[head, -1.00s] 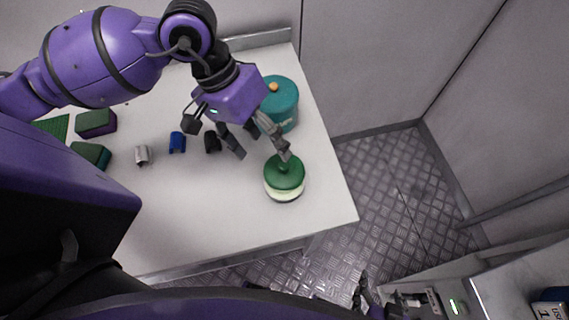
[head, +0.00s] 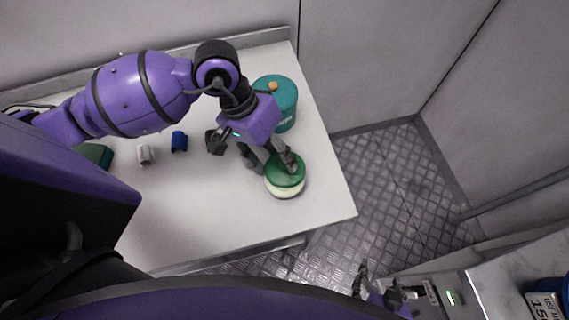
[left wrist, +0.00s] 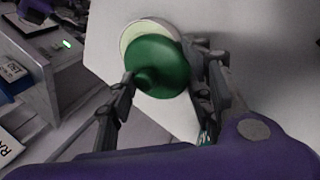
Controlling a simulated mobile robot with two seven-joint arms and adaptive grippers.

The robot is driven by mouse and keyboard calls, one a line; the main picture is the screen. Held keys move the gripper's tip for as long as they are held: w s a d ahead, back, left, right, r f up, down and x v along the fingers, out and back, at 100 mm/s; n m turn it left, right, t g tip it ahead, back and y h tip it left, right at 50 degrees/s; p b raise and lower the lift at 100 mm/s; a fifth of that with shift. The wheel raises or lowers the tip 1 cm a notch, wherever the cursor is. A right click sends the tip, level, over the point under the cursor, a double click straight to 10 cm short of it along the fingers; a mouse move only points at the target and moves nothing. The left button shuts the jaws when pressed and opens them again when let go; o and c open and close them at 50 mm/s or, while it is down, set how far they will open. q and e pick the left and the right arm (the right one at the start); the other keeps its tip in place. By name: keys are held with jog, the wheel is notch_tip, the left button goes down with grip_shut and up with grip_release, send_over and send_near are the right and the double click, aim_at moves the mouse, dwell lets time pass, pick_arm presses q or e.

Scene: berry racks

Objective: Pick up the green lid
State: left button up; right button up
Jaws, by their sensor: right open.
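The round green lid (head: 285,177) with a small knob sits on a low pale container (head: 287,193) near the table's right front edge. My left gripper (head: 273,166) is at the lid, with its fingers pointing down and partly covering it. In the left wrist view the lid (left wrist: 163,62) lies between the two spread fingers of the left gripper (left wrist: 166,78); whether either finger touches it is unclear. My right gripper (head: 380,290) is open at the bottom of the head view, away from the table.
A teal canister (head: 284,92) with an orange knob stands just behind the left gripper. A blue piece (head: 179,141), a grey piece (head: 144,155) and a green box (head: 97,155) lie to the left on the white table (head: 215,215). The table's front middle is clear.

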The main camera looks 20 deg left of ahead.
pick_arm(q)
jog(key=c, duration=0.4)
jog(key=shift+o, duration=0.2)
jog(key=shift+r, duration=0.15)
